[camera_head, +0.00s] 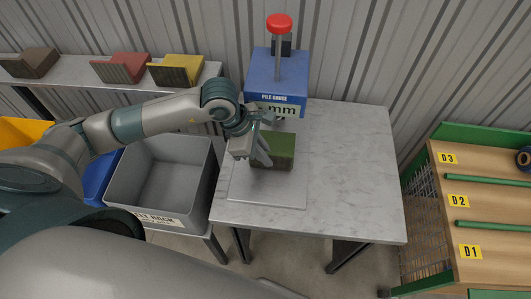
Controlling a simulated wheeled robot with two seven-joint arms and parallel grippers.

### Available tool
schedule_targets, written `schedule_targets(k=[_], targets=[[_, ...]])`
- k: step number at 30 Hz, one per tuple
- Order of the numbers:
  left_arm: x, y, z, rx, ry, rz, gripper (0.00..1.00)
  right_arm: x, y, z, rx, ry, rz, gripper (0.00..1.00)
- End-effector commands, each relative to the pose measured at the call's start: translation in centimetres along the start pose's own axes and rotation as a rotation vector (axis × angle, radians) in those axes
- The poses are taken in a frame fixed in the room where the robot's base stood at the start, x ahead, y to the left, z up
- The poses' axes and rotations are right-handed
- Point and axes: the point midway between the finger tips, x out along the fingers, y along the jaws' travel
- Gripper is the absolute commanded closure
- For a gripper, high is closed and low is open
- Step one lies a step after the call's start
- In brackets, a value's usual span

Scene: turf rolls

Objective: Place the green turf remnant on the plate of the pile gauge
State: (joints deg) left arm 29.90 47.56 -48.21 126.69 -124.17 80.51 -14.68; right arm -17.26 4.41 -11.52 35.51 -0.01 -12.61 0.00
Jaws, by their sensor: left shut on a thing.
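The pile gauge (277,77) is a blue box with a red knob on a post, standing at the back of the table. Its flat grey plate (262,191) lies in front of it, below the remnant. I cannot tell whether the remnant touches the plate. My right gripper is not in view.
A grey bin (164,178) stands left of the table (355,180). Brown, red and yellow pieces (121,68) sit on a shelf at the back left. A wooden rack (485,205) with labels D1 to D3 stands at the right. The table's right half is clear.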

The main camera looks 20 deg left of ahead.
Motion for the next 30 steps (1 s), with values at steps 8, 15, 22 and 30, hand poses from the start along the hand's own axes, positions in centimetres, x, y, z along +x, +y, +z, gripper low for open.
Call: schedule_targets(k=[8,15,22,30], targets=[[0.1,0.0,0.0,0.0,0.0,0.0,0.72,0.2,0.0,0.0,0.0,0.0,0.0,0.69],[0.0,0.0,0.0,0.0,0.0,0.0,0.72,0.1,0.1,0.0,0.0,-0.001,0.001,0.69],[-1.1,0.1,0.0,0.0,-0.001,0.002,0.72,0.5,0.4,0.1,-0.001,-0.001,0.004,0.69],[-5.2,0.1,-0.1,0.003,0.0,0.006,0.72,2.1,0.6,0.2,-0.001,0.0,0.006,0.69]])
